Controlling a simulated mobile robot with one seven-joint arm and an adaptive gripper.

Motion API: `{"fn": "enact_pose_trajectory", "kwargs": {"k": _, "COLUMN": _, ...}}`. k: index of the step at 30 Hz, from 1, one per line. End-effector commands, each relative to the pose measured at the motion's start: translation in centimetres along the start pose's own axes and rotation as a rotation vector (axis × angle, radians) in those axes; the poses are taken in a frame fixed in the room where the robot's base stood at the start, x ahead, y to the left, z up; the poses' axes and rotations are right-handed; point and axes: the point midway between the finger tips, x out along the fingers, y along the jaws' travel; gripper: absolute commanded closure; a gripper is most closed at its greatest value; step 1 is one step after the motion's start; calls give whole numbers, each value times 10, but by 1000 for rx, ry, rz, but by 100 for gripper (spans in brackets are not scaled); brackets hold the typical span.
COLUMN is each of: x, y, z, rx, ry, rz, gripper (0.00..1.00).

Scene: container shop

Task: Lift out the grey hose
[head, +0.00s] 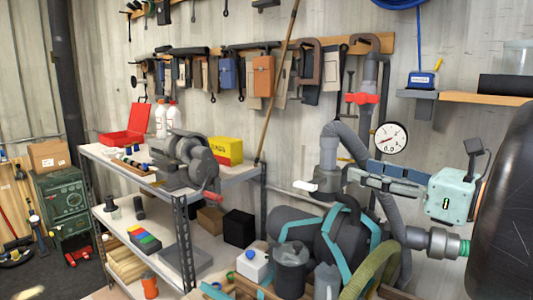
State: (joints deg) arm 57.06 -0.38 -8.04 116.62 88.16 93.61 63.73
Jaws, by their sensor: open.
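A grey ribbed hose (343,134) arches beside the wall pipe, left of the round pressure gauge (391,138). A grey hose length runs down behind the fittings on the right, and I cannot tell if it is all one piece. An olive-green ribbed hose (369,270) lies in front of it at the bottom. I cannot make out my gripper anywhere in this view.
A pale teal box (449,197) and a large black rounded body (503,215) crowd the right side. A black-and-teal machine (330,232) and a dark canister (290,272) stand below. The workbench (237,174) carries a grinder. The floor at lower left is partly clear.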

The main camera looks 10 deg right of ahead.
Motion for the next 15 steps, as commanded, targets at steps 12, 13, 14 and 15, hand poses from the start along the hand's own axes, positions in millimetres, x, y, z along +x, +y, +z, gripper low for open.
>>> {"fn": "enact_pose_trajectory", "kwargs": {"k": 12, "x": 52, "y": 1, "z": 2, "rx": 0, "ry": -1, "rz": 3, "gripper": 52}}
{"fn": "enact_pose_trajectory", "kwargs": {"k": 13, "x": 54, "y": 0, "z": 3, "rx": 0, "ry": -1, "rz": 2, "gripper": 52}}
{"fn": "enact_pose_trajectory", "kwargs": {"k": 14, "x": 57, "y": 0, "z": 5, "rx": 0, "ry": -1, "rz": 2, "gripper": 52}}
{"fn": "enact_pose_trajectory", "kwargs": {"k": 15, "x": 61, "y": 0, "z": 8, "rx": -1, "ry": -2, "rz": 3, "gripper": 52}}
